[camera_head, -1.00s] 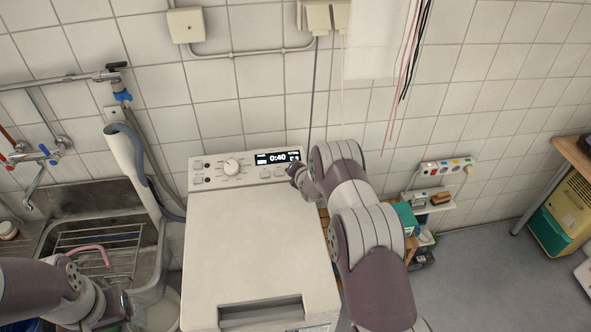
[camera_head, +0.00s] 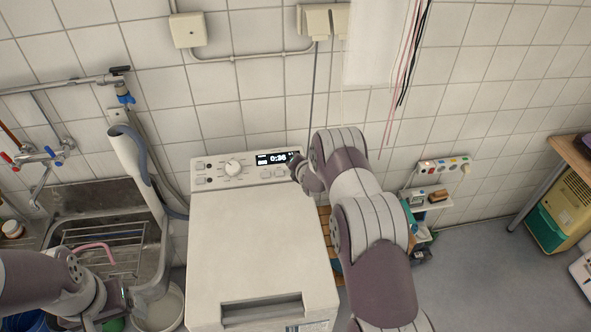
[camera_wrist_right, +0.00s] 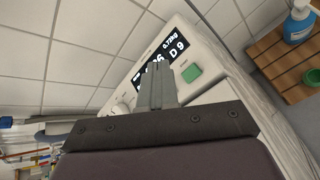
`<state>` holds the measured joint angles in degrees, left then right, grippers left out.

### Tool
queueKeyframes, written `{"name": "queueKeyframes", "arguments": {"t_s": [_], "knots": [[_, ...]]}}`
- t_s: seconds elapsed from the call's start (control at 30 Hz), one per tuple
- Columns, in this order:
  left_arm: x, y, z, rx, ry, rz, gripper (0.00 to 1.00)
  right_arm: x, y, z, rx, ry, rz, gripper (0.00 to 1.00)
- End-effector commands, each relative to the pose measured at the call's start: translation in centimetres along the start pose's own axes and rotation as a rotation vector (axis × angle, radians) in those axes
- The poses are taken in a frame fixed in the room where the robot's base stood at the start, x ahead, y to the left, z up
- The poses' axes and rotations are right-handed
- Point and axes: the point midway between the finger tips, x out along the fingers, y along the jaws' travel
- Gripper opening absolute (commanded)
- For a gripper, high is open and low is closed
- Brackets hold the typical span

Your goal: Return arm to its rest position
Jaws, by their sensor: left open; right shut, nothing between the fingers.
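My right gripper (camera_head: 295,164) is at the right end of the control panel (camera_head: 212,176) of a white top-loading washing machine (camera_head: 255,235). In the right wrist view its fingers (camera_wrist_right: 157,85) are together and empty, in front of the lit display (camera_wrist_right: 155,62), beside a green button (camera_wrist_right: 191,73). I cannot tell whether the fingertips touch the panel. In the head view the display (camera_head: 275,158) reads 0:36. My left gripper (camera_head: 122,301) is low at the left, over the sink's front edge; it is open, its fingers partly hidden.
A metal sink (camera_head: 100,225) with a wire rack and a pink hose (camera_head: 97,247) is left of the machine. A bucket (camera_head: 160,308) stands between them. A wooden slatted stand (camera_wrist_right: 285,60) with a blue bottle (camera_wrist_right: 298,22) is right of the machine.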

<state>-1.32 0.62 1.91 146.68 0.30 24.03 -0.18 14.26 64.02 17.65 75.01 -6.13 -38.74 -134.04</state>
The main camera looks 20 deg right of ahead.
Motion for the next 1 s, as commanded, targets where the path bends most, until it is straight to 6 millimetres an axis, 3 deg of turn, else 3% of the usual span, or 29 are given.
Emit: {"name": "queueKeyframes", "arguments": {"t_s": [0.53,0.67,0.77,0.87,0.9,1.0], "knots": [[0.0,0.0,0.0,0.000,0.000,0.000,0.79,0.0,0.0,0.0,0.001,0.000,0.000,0.00],[0.6,0.0,0.1,0.000,0.000,0.000,0.79,-1.3,1.4,-0.1,0.147,0.046,-0.036,0.00],[1.7,0.0,0.2,0.000,0.000,0.000,0.79,-5.8,3.8,-1.1,0.506,0.136,-0.165,0.00],[3.0,0.0,0.4,0.000,0.000,0.000,0.79,-14.2,5.4,-3.4,0.988,0.181,-0.408,0.00],[3.5,0.0,0.4,0.000,0.000,0.000,0.79,-18.1,5.5,-4.5,1.177,0.166,-0.521,0.00],[4.2,0.0,0.5,0.000,0.000,0.000,0.79,-27.1,4.4,-7.2,1.553,0.057,-0.781,0.00]]}}
